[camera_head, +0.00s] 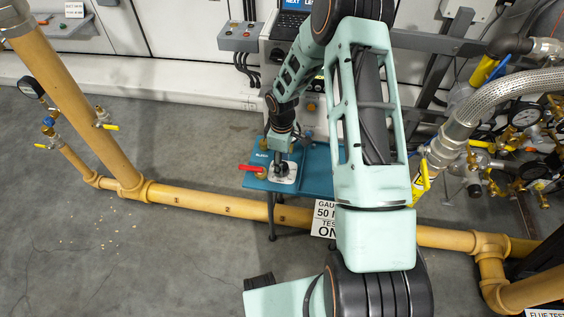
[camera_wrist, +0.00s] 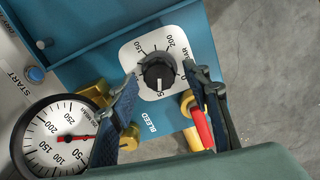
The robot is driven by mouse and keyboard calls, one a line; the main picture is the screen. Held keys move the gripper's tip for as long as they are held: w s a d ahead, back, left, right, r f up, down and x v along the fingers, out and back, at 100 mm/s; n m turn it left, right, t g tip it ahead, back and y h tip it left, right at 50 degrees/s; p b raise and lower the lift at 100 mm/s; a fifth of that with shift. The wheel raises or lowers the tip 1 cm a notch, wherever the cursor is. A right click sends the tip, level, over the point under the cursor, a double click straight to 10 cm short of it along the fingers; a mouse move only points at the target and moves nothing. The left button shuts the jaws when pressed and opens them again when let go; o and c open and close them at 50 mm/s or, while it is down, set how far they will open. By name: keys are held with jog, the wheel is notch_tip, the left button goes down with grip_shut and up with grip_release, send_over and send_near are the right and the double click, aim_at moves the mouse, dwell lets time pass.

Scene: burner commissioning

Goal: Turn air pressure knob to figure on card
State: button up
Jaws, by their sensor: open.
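The black air pressure knob (camera_wrist: 158,76) sits on a white dial plate (camera_wrist: 128,55) with printed figures; 150 and 200 can be read. A light mark shows on the knob's lower side, near a partly visible figure starting with 5. My gripper (camera_wrist: 161,74) is open, its fingers on either side of the knob in the wrist view; contact cannot be told. In the head view my gripper (camera_head: 281,160) is over the white plate (camera_head: 291,179) and hides most of the knob. The card (camera_head: 322,218) shows "50" and is partly hidden by my arm.
A red lever handle (camera_wrist: 203,127) stands close beside the right finger. A round gauge (camera_wrist: 52,139) with a red needle and a brass knob (camera_wrist: 130,137) are near the left finger. A yellow pipe (camera_head: 235,207) runs across before the blue panel (camera_head: 318,180).

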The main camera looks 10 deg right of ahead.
notch_tip(320, 180, up, 12)
dwell(0.5)
dwell(0.3)
